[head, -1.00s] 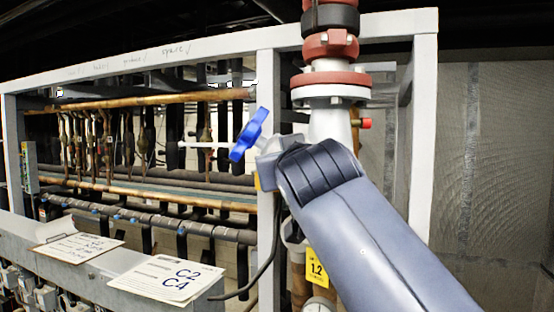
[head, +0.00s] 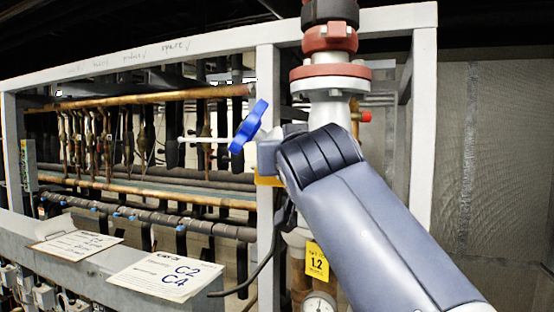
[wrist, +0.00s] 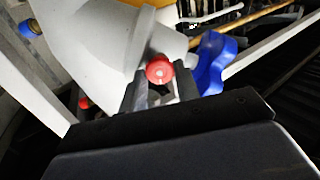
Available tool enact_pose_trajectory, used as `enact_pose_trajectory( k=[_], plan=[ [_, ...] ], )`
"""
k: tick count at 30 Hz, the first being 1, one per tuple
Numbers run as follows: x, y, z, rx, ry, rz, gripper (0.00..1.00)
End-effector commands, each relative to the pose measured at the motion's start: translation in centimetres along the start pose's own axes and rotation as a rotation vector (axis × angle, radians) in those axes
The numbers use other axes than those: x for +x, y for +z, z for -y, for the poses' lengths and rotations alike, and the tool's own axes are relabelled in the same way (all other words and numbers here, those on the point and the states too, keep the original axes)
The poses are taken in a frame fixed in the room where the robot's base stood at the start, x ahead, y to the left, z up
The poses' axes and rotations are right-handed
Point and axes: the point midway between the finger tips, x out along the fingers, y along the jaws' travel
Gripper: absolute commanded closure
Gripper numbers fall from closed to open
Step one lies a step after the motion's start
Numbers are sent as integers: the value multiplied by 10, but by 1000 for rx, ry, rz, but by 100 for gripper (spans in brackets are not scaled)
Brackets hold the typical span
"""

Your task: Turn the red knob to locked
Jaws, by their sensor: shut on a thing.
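In the wrist view, a round red knob (wrist: 160,69) sits on the side of a pale grey valve body (wrist: 90,45). My gripper (wrist: 161,88) is shut on the red knob, with a dark finger on each side of it. The knob's locked or unlocked marking cannot be read. In the head view my gripper and this knob are hidden behind my arm, in front of the pale vertical pipe.
A blue valve handle (head: 248,127) is close by; it also shows right of the knob in the wrist view (wrist: 212,62). A small red-capped fitting (head: 365,117) sticks out right of the pipe. A white frame post (head: 267,230), yellow 1.2 tag (head: 317,262) and gauge (head: 319,305) are near.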

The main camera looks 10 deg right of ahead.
Motion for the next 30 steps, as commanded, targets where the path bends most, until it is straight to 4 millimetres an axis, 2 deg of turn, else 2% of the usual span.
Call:
enact_pose_trajectory(
  k=[4,30],
  plan=[
    [0,5,0,121,0,-2,92],
    [0,3,-1,947,0,-1,92]
  ],
)
